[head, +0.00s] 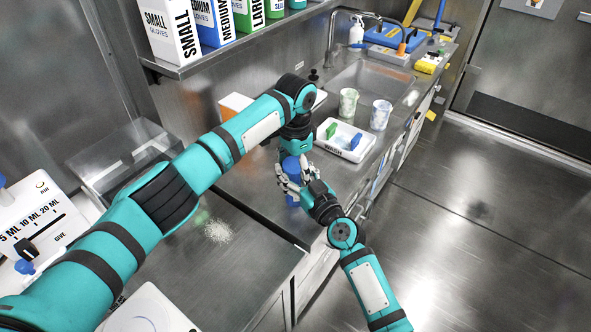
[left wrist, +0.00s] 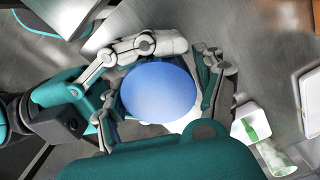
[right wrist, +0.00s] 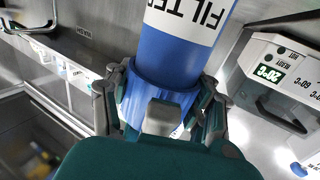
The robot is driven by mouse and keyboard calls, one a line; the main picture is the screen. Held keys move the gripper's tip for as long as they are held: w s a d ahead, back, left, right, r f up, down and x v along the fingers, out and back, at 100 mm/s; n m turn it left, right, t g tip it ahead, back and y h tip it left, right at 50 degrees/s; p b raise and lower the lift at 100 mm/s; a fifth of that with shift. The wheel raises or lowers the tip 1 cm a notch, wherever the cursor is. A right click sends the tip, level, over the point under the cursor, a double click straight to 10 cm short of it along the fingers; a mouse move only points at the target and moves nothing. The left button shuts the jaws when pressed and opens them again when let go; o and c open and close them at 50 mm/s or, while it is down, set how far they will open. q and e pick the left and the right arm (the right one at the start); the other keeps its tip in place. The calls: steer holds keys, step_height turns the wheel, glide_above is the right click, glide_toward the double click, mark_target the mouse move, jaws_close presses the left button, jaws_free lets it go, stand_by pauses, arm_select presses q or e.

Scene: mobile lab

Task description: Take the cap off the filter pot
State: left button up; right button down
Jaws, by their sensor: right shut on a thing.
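The filter pot (right wrist: 175,45) is a blue cylinder with a white label reading FILTER. The round blue cap (left wrist: 158,88) shows from above in the left wrist view. My left gripper (head: 293,158) is over the cap, its fingers spread on both sides, with a gap visible on the right side. The right gripper's fingers also show there beside the cap.
Two cups (head: 348,103) stand near the sink (head: 365,82). Glove boxes (head: 172,32) fill a shelf above. A counter edge and open floor lie to the right.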

arm_select(q)
steer(key=shift+o, duration=0.8)
step_height(320, 180, up, 8)
steer(key=shift+f, duration=0.1)
steer(key=shift+c, duration=0.5)
steer(key=shift+f, duration=3.9)
steer(key=c, duration=1.2)
steer(key=o, duration=1.3)
steer(key=shift+r, duration=0.1)
